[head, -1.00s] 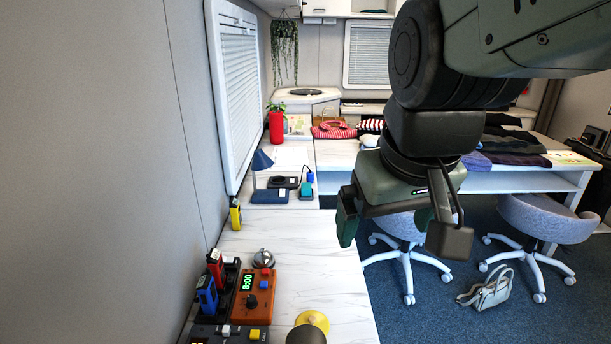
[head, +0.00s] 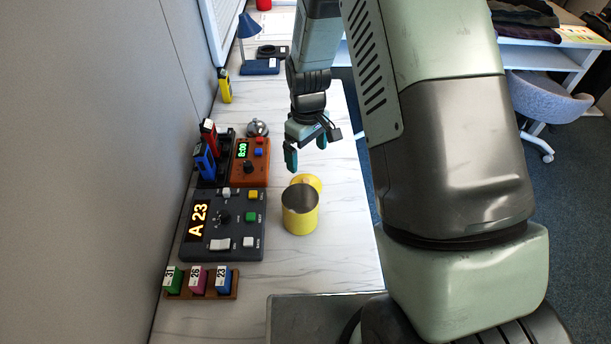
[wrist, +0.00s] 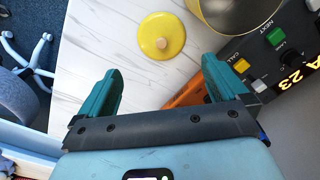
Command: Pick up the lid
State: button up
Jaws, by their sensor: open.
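The lid (wrist: 162,35) is a round yellow disc with a small tan knob, lying on the white counter. In the head view the lid (head: 311,182) shows just behind the yellow canister (head: 300,213), which partly hides it. The canister is open at the top and grey inside. In the wrist view its rim (wrist: 226,8) is at the top right, beside the lid. My gripper (head: 306,158) is open and empty, above the counter and behind the lid. In the wrist view the lid lies beyond the fingertips of my gripper (wrist: 162,72), apart from them.
A dark control panel (head: 240,240) showing "A 23" stands left of the canister. An orange timer box (head: 247,172) and a bell (head: 257,128) are further back. A rack (head: 235,285) of numbered blocks is at the front left. Bare counter (head: 345,190) lies right of the lid.

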aim_at(306, 180)
notch_tip(306, 180, down, 11)
jog(key=shift+a+r, duration=0.15)
dwell(0.4)
jog(key=c, duration=1.1)
jog(key=shift+o, duration=0.2)
